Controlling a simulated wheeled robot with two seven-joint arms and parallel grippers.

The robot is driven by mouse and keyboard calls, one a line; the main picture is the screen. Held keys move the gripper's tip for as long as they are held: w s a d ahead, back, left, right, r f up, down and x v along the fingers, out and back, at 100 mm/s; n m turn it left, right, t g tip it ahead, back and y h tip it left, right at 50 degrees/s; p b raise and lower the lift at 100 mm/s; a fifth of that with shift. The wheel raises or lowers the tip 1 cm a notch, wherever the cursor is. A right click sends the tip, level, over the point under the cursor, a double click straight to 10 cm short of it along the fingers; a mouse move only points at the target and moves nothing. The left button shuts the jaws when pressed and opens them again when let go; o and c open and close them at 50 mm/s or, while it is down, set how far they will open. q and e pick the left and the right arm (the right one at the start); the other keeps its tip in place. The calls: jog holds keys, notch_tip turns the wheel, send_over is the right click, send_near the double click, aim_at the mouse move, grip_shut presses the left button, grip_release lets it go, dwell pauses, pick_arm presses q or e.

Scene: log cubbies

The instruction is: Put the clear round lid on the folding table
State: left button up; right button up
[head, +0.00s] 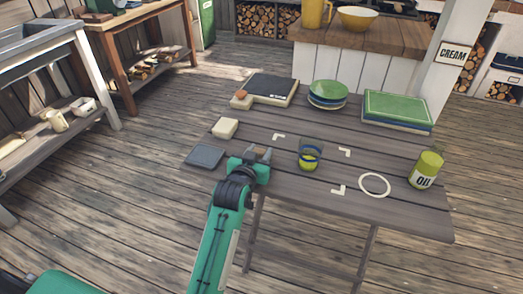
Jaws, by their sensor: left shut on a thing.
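I cannot clearly pick out the clear round lid. A white ring (374,174) lies flat on the right of the table, with the planks showing inside it; I cannot tell whether it is a lid or a marking. My right gripper is not in view.
White corner marks (345,152) surround the glass. An oil can (425,170) stands at the right. Green-topped stacks (328,93), a dark board (270,88), a cream block (225,128) and a grey slab (205,156) are along the back and left. The front right is bare.

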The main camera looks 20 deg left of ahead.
pick_arm(q)
jog(key=shift+w, duration=1.2)
jog(key=shift+s+f, duration=0.1)
jog(key=shift+f, duration=0.35)
jog(key=shift+r, duration=0.1)
jog(key=o, duration=0.9)
jog(key=shift+o, duration=0.2)
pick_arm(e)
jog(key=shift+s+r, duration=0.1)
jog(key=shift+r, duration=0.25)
